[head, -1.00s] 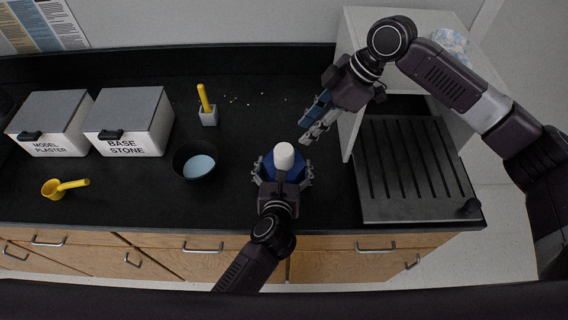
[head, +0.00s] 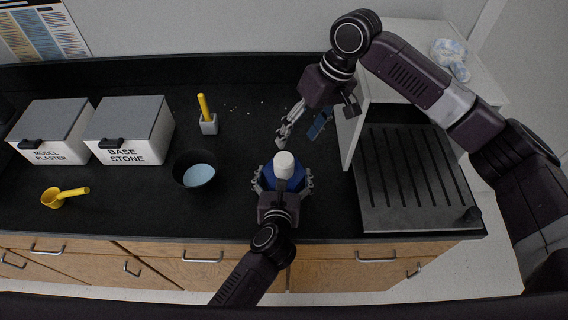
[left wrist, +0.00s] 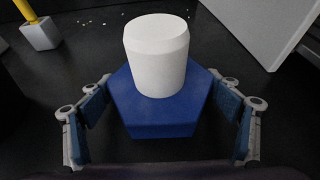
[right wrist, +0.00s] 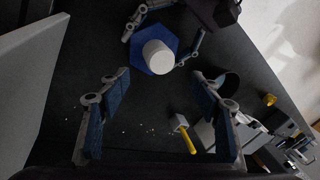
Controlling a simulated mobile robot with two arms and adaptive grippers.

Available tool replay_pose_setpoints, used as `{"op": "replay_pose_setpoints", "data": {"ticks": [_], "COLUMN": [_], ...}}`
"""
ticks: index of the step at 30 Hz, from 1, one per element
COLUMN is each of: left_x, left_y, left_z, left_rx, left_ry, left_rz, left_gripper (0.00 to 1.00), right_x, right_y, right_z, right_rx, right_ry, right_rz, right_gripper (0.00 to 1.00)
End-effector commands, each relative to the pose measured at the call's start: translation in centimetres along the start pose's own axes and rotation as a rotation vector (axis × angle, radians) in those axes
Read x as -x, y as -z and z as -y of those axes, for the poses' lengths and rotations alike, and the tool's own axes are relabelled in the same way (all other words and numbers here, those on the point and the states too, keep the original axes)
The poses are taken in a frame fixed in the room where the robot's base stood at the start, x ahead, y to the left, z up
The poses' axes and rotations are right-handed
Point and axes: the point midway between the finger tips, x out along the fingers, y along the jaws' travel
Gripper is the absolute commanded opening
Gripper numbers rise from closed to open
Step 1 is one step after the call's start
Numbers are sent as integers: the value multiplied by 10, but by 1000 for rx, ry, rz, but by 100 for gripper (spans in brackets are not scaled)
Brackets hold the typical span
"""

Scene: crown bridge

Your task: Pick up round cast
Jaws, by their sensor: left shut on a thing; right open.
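The round cast is a white cylinder (head: 284,163) standing upright on a blue hexagonal base (head: 270,179). In the left wrist view the white cylinder (left wrist: 157,55) and blue base (left wrist: 163,117) show large between the fingers. My left gripper (head: 284,186) is shut on the blue base, its fingers on either side. My right gripper (head: 303,128) is open and empty, above the counter behind the cast. In the right wrist view the cast (right wrist: 157,55) shows beyond and between my open right fingers (right wrist: 160,105), apart from them.
A dark bowl (head: 179,163) with pale blue contents stands left of the cast. A yellow-handled tool in a grey block (head: 208,124), a yellow scoop (head: 53,197) and two labelled bins (head: 130,145) are further left. A grooved grey tray (head: 440,213) and white panel (head: 354,135) are right.

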Motion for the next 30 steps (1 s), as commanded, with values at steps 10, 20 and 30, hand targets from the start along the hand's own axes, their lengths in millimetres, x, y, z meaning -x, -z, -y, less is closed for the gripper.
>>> {"op": "replay_pose_setpoints", "data": {"ticks": [10,20,30], "left_x": [0,0,0], "left_y": [0,0,0], "left_z": [0,0,0], "left_rx": [0,0,0], "left_ry": [0,0,0], "left_rz": [-1,-1,-1], "left_gripper": [47,47,47], "right_x": [2,6,13], "right_y": [8,14,18], "right_z": [12,23,35], "right_rx": [-592,-1162,-1709], "right_ry": [-98,-207,-304], "right_rz": [25,-17,-126], "right_gripper": [58,58,58]}}
